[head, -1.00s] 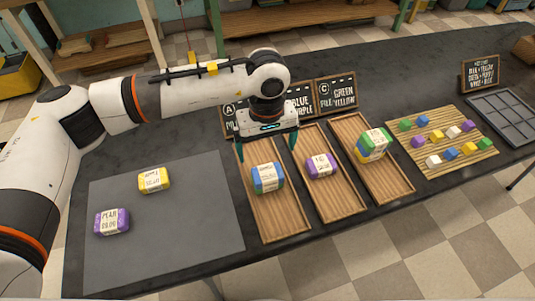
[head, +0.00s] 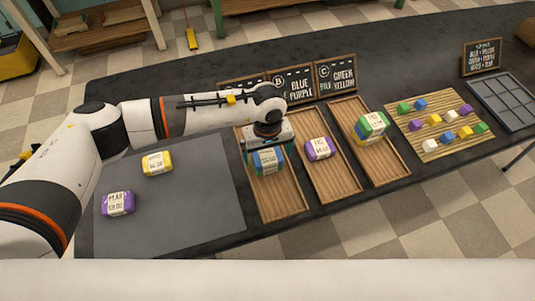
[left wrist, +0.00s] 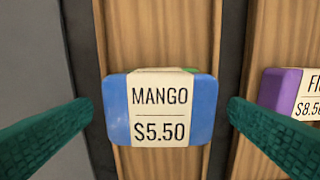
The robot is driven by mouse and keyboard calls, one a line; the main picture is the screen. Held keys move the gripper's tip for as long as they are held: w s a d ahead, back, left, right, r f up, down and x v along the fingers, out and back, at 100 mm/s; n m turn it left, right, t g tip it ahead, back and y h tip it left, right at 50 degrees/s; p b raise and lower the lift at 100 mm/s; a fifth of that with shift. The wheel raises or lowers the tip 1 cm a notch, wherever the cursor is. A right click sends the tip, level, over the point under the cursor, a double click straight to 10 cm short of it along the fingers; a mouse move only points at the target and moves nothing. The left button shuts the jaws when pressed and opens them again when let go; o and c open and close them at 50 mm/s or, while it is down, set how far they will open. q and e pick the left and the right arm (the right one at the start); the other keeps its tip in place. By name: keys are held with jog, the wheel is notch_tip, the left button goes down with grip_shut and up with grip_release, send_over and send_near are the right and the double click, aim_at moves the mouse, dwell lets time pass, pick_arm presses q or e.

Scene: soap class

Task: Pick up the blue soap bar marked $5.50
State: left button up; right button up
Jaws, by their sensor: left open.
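The blue soap bar (left wrist: 117,108) has a pale paper band reading "MANGO $5.50" in the left wrist view. In the head view the bar (head: 258,163) lies in the leftmost wooden tray (head: 283,205), partly hidden by my left gripper (head: 268,158). A sliver of green (left wrist: 190,70) shows behind its top edge; what it belongs to is mostly hidden. In the left wrist view the fingers of my left gripper (left wrist: 160,110) are open, one on each side of the bar, with gaps showing. My right gripper is not in view.
A purple bar (head: 320,148) lies in the middle tray and a green-topped stack (head: 372,125) in the right tray. Purple (head: 118,203) and yellow (head: 157,163) bars lie on the grey mat (head: 200,220). Signboards (head: 292,86) stand behind the trays.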

pick_arm(q)
jog(key=shift+f, duration=0.4)
jog(key=shift+c, duration=0.6)
jog(key=shift+r, duration=0.1)
jog(key=c, duration=1)
